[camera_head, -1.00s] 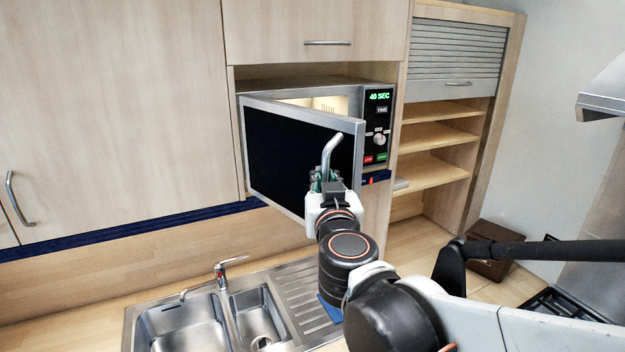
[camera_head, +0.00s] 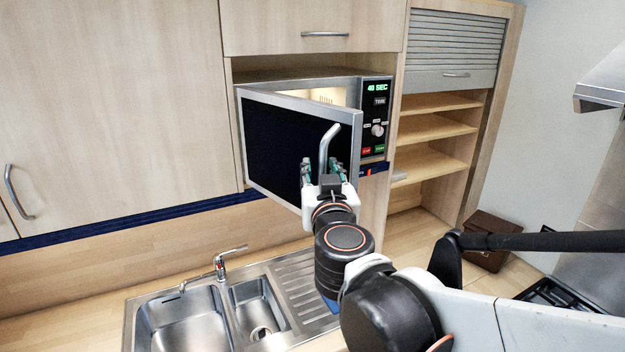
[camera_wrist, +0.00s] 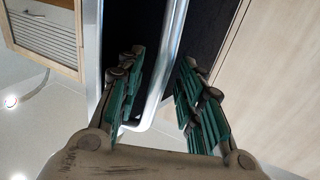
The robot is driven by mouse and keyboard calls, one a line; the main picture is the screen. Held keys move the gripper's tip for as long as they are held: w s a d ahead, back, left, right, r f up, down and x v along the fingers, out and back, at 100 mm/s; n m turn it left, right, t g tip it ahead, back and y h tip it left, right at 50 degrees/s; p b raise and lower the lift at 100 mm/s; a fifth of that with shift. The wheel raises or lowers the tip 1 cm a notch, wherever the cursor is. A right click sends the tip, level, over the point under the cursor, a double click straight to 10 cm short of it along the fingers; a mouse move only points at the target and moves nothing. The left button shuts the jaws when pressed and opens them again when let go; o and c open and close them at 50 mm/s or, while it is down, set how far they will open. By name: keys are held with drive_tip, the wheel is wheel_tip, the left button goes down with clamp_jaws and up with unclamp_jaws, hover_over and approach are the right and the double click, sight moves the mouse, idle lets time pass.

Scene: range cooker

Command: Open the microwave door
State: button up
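The microwave (camera_head: 376,95) sits in a wall cupboard niche, and its display reads 40 SEC. Its dark door (camera_head: 275,148), hinged on the left, stands partly open with the lit inside showing above its top edge. The grey bar handle (camera_head: 328,143) is near the door's free right edge. My gripper (camera_head: 322,168) is at the lower part of the handle with its fingers apart. In the wrist view, the handle (camera_wrist: 166,75) runs between the open green-padded fingers of my gripper (camera_wrist: 162,90), with gaps visible beside it.
A steel sink (camera_head: 185,318) with a tap (camera_head: 222,262) is set in the counter below. Open shelves (camera_head: 436,128) stand right of the microwave. A brown box (camera_head: 490,238) is on the counter at right. There is free air in front of the door.

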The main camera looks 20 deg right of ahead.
drive_tip(key=s+a, duration=0.2)
drive_tip(key=s, duration=1)
idle(0.5)
drive_tip(key=a+f+n+g+y+b, duration=0.1)
drive_tip(key=a+f+n+y+b, duration=0.25)
drive_tip(key=f+b, duration=0.75)
drive_tip(key=a+f+n+g+y+b, duration=0.25)
drive_tip(key=a+f+y+b, duration=0.25)
drive_tip(key=f+b, duration=0.6)
drive_tip(key=s+d+f+m+g+h+b, duration=0.1)
drive_tip(key=d+f+b, duration=0.3)
drive_tip(key=f, duration=0.6)
drive_tip(key=s+d+f+m+g+h+b, duration=0.1)
drive_tip(key=s+d+f+g+h+b, duration=0.1)
drive_tip(key=f, duration=0.8)
drive_tip(key=s+d+f+m+g+h+b, duration=0.1)
drive_tip(key=s+d+f+g+b, duration=0.3)
drive_tip(key=f, duration=0.6)
drive_tip(key=d+h+b, duration=0.1)
drive_tip(key=d+b, duration=0.1)
drive_tip(key=b, duration=0.1)
drive_tip(key=shift+s+d+f+m, duration=0.2)
drive_tip(key=shift+s+d+m, duration=0.1)
drive_tip(key=shift+s+m, duration=0.1)
